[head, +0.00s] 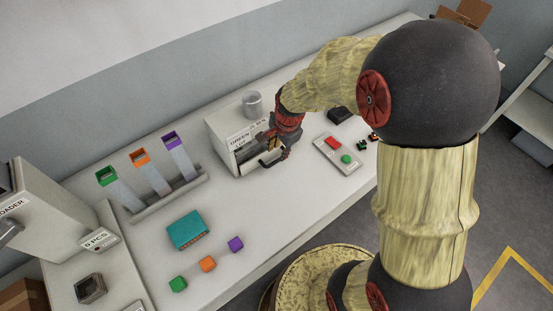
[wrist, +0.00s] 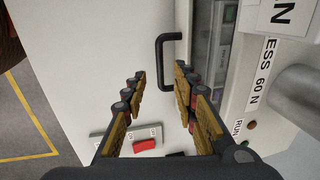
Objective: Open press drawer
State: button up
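The press (head: 227,149) is a white box near the back of the bench, with a label reading 60 N; its label side also shows at the right of the wrist view (wrist: 257,75). A black bar handle (wrist: 160,50) is ahead of my fingertips in the wrist view. My gripper (wrist: 160,78) is open, its two fingers apart with the handle in line with the gap. I see no clear grip on the handle. In the head view my gripper (head: 271,147) is at the press front and partly hides it. I cannot tell how far the drawer is out.
A panel with a red switch (head: 333,142) and green button (head: 346,159) lies right of the press. Coloured chutes (head: 140,156), a teal block (head: 187,230) and small cubes (head: 207,264) are left. The front bench middle is clear.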

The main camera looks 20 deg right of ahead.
aim_at(276, 161)
jog(key=f, duration=0.2)
jog(key=w+f+b, duration=0.1)
jog(key=f, duration=0.4)
jog(key=shift+w+a+f+b, duration=0.1)
jog(key=shift+w+a+b, duration=0.05)
jog(key=shift+a+b, duration=0.15)
jog(key=shift+d, duration=0.1)
jog(key=shift+c, duration=0.4)
grip_shut()
